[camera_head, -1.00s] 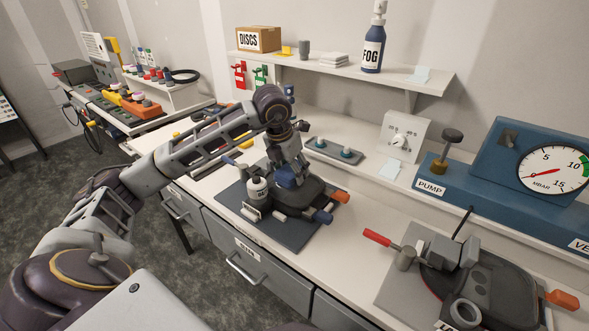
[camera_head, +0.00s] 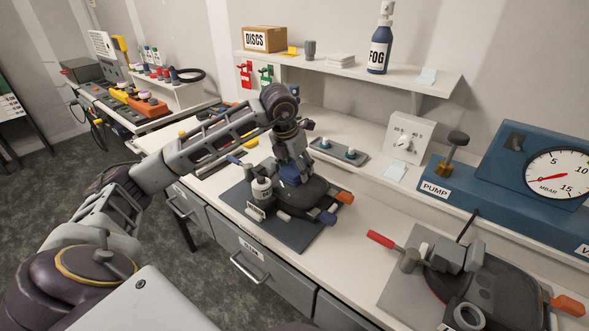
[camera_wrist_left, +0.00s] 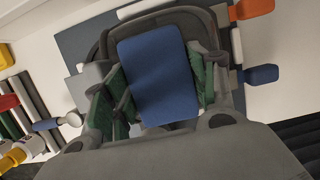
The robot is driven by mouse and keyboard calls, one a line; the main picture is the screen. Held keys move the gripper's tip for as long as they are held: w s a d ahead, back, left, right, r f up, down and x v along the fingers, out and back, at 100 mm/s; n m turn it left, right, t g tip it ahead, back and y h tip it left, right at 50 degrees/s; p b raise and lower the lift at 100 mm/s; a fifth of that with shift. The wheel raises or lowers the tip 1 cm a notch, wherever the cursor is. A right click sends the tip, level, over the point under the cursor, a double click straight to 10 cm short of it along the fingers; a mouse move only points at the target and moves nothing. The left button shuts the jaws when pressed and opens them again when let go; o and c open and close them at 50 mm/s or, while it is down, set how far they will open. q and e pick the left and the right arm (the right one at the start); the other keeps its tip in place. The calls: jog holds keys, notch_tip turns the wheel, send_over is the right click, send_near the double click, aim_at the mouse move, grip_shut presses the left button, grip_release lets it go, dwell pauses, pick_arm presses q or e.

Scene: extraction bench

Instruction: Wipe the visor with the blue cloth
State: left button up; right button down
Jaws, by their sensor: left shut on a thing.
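My left gripper (camera_head: 290,174) is shut on the blue cloth (camera_wrist_left: 158,70), a folded pad seen between its green-lined fingers in the left wrist view. The gripper points down over the dark visor (camera_head: 317,193) on the grey mat (camera_head: 285,235). The visor also shows in the left wrist view (camera_wrist_left: 183,20) as a dark rounded shape behind the cloth, with an orange tab and a blue tab at its right side. The gripper and cloth hide part of the visor. I cannot tell whether the cloth touches it. My right gripper is not in view.
A tray with two blue-topped knobs (camera_head: 338,153) lies behind. The blue pump unit (camera_head: 480,190) and a second dark device (camera_head: 480,275) are at the right. Bare bench lies between.

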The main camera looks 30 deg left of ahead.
pick_arm(q)
jog(key=shift+w+a+r, duration=0.1)
jog(key=shift+w, duration=0.4)
jog(key=shift+w, duration=0.1)
jog(key=shift+w+a+p, duration=0.3)
jog(key=shift+w+p, duration=0.1)
jog(key=shift+w, duration=0.55)
jog(key=shift+w+a, duration=0.1)
jog(key=shift+w, duration=0.15)
jog(key=shift+s+a, duration=0.1)
jog(key=shift+s+f+b, duration=0.25)
jog(key=shift+s+b, duration=0.1)
jog(key=shift+s, duration=0.2)
jog(key=shift+s+r, duration=0.1)
jog(key=shift+s, duration=0.55)
